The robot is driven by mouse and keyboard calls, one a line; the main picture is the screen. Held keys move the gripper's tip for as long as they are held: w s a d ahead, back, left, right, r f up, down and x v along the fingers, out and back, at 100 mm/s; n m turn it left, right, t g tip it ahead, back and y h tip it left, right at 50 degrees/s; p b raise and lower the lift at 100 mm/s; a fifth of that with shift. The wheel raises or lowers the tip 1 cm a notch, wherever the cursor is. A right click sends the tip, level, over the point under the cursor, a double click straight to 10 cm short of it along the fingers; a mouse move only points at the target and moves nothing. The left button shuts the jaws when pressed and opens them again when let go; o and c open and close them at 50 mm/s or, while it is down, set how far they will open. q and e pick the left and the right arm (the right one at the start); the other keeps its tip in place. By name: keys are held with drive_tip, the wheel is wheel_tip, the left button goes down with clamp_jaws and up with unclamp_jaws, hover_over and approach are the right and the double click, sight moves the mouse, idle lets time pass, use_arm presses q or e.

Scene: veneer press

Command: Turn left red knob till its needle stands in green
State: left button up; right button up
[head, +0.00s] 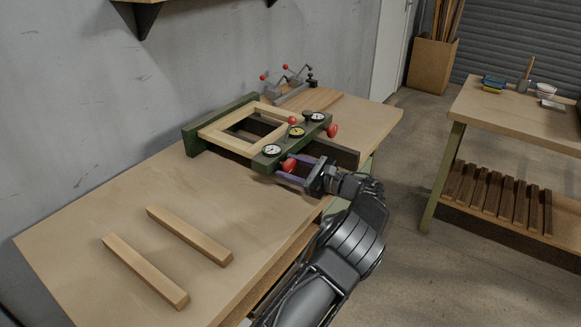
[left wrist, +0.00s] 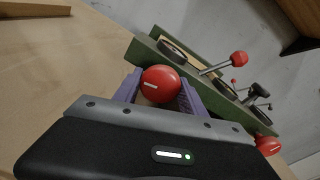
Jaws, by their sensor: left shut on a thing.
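The left red knob (head: 289,165) sits on the front green bar of the press (head: 195,143), below the left dial (head: 271,150). My left gripper (head: 293,168) is shut on this knob, with its purple fingers on either side. In the left wrist view the left red knob (left wrist: 161,83) shows a short white mark, tilted a little, between the fingers (left wrist: 160,92). The left dial has a white face in the head view; its needle and any green zone are too small to read. In the left wrist view the dial is seen edge-on. My right gripper is out of view.
A middle yellowish dial (head: 297,131), a right dial (head: 318,117) and a right red knob (head: 332,131) share the bar. A pale wooden frame (head: 215,132) lies in the press. Two wood strips (head: 150,273) lie at the front left. Toggle clamps (head: 290,88) stand behind.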

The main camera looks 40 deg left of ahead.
use_arm(q)
drive_tip(key=shift+f, duration=0.1)
idle(0.3)
drive_tip(key=o, duration=1.4)
drive_tip(key=shift+c, duration=0.2)
drive_tip(key=shift+d, duration=0.15)
drive_tip(key=shift+w+d+r+b, duration=0.1)
drive_tip(key=shift+d+b, duration=0.15)
drive_tip(key=shift+d, duration=1)
drive_tip(key=shift+s+d+r+b, duration=0.15)
drive_tip(key=shift+d+b, duration=0.15)
drive_tip(key=shift+d, duration=1)
drive_tip(key=shift+w+d+r+b, duration=0.15)
drive_tip(key=shift+d+b, duration=0.1)
drive_tip(key=shift+d, duration=1)
